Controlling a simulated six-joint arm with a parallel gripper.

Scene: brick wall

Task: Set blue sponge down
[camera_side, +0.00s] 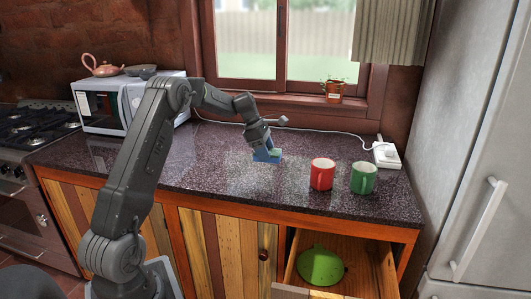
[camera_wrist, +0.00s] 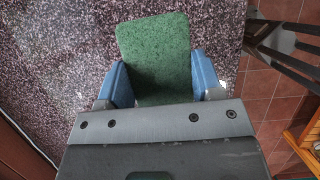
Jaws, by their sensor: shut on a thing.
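The sponge (camera_side: 274,154) is in my gripper in the side view, low over the middle of the dark speckled countertop (camera_side: 215,175). It shows blue with a green face. The wrist view shows the green face of the sponge (camera_wrist: 155,55) between two blue finger-like parts. My gripper (camera_wrist: 158,85) is shut on it, one finger at each side. The sponge's underside is hidden, and I cannot tell whether it touches the counter.
A red mug (camera_side: 321,174) and a green mug (camera_side: 363,178) stand right of the sponge. A white socket block (camera_side: 386,155) is behind them. A microwave (camera_side: 125,103) is at the back left. An open drawer (camera_side: 365,270) below holds a green object (camera_side: 320,267).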

